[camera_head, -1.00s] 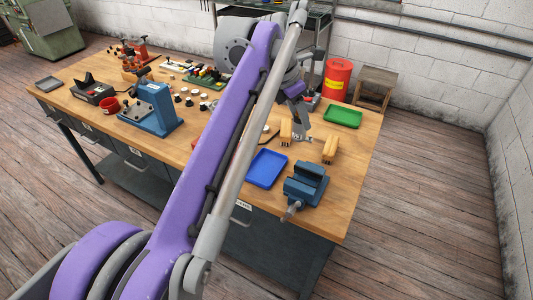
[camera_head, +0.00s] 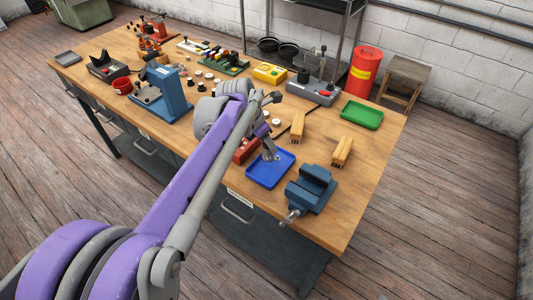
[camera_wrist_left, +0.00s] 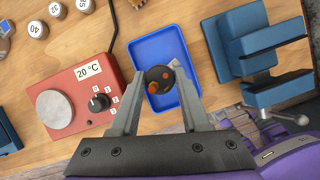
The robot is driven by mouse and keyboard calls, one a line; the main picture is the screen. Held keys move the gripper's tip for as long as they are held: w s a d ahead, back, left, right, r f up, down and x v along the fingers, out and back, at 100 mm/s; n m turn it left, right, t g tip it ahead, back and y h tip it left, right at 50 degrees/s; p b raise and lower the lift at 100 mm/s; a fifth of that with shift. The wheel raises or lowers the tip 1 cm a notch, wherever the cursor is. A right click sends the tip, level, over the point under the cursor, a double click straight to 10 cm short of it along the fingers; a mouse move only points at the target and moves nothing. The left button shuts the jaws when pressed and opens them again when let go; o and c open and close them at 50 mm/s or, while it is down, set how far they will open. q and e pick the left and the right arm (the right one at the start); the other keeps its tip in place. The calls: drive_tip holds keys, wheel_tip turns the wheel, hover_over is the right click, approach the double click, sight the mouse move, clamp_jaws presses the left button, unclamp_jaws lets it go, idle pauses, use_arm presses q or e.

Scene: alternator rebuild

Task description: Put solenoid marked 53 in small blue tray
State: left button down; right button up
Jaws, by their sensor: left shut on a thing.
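The small blue tray (camera_head: 264,179) lies on the workbench, left of the blue vise. It also shows in the left wrist view (camera_wrist_left: 155,48). My left gripper (camera_head: 271,154) is over the tray. In the left wrist view, my left gripper (camera_wrist_left: 160,82) is shut on a dark round solenoid (camera_wrist_left: 158,75) with orange-copper terminals on its end. It appears in front of the tray; its height above the floor of the tray is hard to tell. Its number is hidden. Several white-topped numbered solenoids (camera_wrist_left: 38,29) stand to the left. My right gripper is out of view.
A red hot plate (camera_wrist_left: 75,100) reading 20 °C sits just left of the tray. The blue vise (camera_head: 311,188) stands close on its right. Two wooden brushes or blocks (camera_head: 342,151) and a green tray (camera_head: 362,115) lie behind on the workbench (camera_head: 360,185).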

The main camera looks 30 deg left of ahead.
sight(267, 152)
use_arm(q)
drive_tip(key=shift+f, duration=2.15)
drive_tip(key=shift+w+f, duration=0.1)
drive_tip(key=c, duration=0.8)
unclamp_jaws()
drive_tip(key=shift+f, duration=0.15)
drive_tip(key=shift+c, duration=0.2)
drive_tip(key=o, duration=0.5)
drive_tip(key=shift+c, duration=0.2)
drive_tip(key=v, duration=1.2)
drive_tip(key=shift+r, duration=0.3)
